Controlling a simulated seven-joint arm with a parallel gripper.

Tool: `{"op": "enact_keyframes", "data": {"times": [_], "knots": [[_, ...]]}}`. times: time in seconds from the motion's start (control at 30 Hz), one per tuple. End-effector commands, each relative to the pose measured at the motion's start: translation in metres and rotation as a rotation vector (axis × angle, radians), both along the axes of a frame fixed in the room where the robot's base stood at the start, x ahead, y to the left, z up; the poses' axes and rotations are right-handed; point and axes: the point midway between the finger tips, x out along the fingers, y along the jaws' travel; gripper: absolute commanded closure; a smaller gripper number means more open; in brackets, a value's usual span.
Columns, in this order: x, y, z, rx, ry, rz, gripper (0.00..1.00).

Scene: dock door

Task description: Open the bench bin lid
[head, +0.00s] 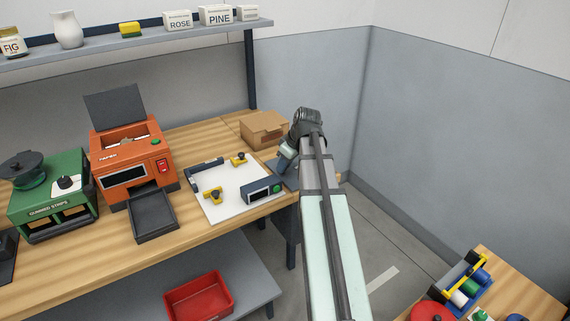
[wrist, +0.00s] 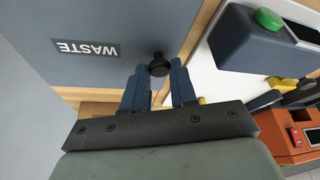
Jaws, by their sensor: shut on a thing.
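The bench bin's blue-grey lid (wrist: 135,18) fills the upper left of the wrist view. It bears a dark WASTE label (wrist: 86,48) that reads upside down there. A round black knob (wrist: 159,66) stands at the lid's edge on the right. My gripper (wrist: 158,80) is shut on this knob, with one dark blue finger on each side of it. In the head view my arm hides most of the bin and the fingertips, at the right end of the bench. I cannot tell whether the lid is raised at all.
A white board (head: 217,209) with yellow-knobbed clamps and a dark box with a green button (head: 262,191) lies just left of the bin. A cardboard box (head: 264,127) stands behind. An orange machine (head: 132,162) is further left. The grey wall (head: 457,150) is to the right.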

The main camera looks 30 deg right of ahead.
Motion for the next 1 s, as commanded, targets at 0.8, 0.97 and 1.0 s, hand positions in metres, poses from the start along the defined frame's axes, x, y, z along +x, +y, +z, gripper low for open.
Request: {"op": "enact_keyframes", "data": {"times": [0.8,0.97,1.0], "knots": [[0.003,-0.02,0.037,0.227,-0.001,-0.002,1.0],[0.003,-0.035,0.058,0.375,0.0,-0.003,1.0],[0.003,-0.039,0.063,0.413,-0.001,-0.002,1.0]]}}
